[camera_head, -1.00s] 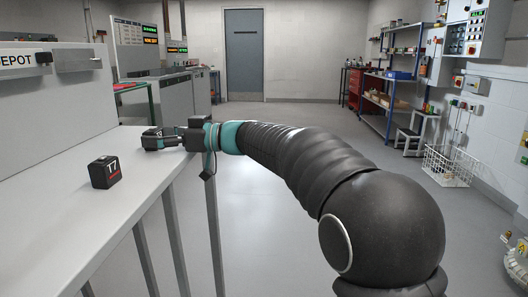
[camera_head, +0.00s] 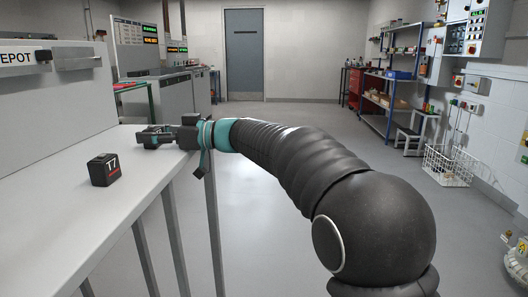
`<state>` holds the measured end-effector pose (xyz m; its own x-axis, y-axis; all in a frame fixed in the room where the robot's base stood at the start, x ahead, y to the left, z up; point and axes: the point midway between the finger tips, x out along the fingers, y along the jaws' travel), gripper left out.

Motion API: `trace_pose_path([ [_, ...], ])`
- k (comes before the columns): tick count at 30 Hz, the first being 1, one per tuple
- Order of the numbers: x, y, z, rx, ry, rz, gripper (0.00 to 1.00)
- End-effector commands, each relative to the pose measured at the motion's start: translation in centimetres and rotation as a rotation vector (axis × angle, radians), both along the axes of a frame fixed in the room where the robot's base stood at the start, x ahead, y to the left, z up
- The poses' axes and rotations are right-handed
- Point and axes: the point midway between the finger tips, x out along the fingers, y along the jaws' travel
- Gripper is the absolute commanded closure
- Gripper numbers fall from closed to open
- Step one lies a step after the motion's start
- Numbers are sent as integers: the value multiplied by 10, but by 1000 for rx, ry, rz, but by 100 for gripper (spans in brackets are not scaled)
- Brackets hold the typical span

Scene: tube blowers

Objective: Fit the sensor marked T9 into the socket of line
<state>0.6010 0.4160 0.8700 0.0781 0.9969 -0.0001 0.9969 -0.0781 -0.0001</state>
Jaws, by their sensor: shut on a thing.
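My gripper (camera_head: 148,138) reaches in from the right, low over the far part of the grey bench top. It is shut on a small dark block, mostly hidden by the fingers; no marking on it can be read from here. A second dark block (camera_head: 104,170) stands upright on the bench nearer to me, apart from the gripper. No T9 mark and no socket can be made out.
The bench top (camera_head: 75,225) is bare around the standing block. A grey panel with a sign ending in EPOT (camera_head: 15,57) rises behind it. Machines with lit displays (camera_head: 150,40) stand farther back. Open floor (camera_head: 290,125) lies right of the bench; shelves (camera_head: 392,90) line the right wall.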

Motion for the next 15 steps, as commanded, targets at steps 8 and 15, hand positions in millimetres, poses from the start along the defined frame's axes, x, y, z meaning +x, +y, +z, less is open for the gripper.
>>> trace_pose_path([
  [8, 0, 0, 2, 0, -1, 0, 95],
  [15, 0, 0, 13, 0, -2, 0, 95],
])
